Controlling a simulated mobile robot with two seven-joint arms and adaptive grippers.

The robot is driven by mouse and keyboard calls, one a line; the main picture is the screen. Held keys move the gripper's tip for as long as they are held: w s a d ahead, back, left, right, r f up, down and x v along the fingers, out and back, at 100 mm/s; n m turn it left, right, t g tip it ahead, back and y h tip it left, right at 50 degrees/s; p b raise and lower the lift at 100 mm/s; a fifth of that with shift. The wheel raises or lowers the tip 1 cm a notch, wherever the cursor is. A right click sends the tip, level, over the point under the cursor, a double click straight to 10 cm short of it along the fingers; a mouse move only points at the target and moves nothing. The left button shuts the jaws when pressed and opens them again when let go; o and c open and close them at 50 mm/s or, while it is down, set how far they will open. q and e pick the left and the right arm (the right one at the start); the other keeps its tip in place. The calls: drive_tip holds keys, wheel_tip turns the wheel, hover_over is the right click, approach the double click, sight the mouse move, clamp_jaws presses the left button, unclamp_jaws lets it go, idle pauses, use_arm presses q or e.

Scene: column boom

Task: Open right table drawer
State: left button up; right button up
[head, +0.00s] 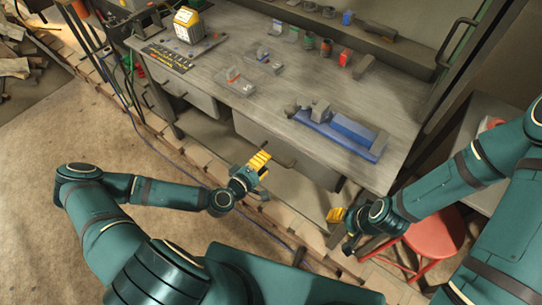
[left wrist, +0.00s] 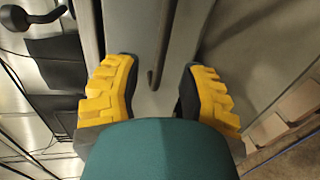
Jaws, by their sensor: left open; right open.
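The grey work table (head: 265,65) has a left drawer (head: 187,92) and a right drawer (head: 310,165) under its top. The right drawer looks closed, though its front is seen steeply from above. My left gripper (head: 258,165) is open in front of the right drawer's front. In the left wrist view, a thin dark handle (left wrist: 153,80) lies between the open yellow fingers of my left gripper (left wrist: 158,90); I see no clear contact. My right gripper (head: 338,215) is open and empty, off the table's front edge, near the right end.
The table top holds a blue tool (head: 345,135), small grey vises (head: 235,82) and a yellow-and-white box (head: 187,25). A red stool (head: 435,232) stands below my right arm. Brown floor (head: 150,165) lies open at left.

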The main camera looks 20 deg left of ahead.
use_arm(q)
drive_tip(key=shift+x, duration=2)
drive_tip(key=shift+o, duration=0.2)
clamp_jaws()
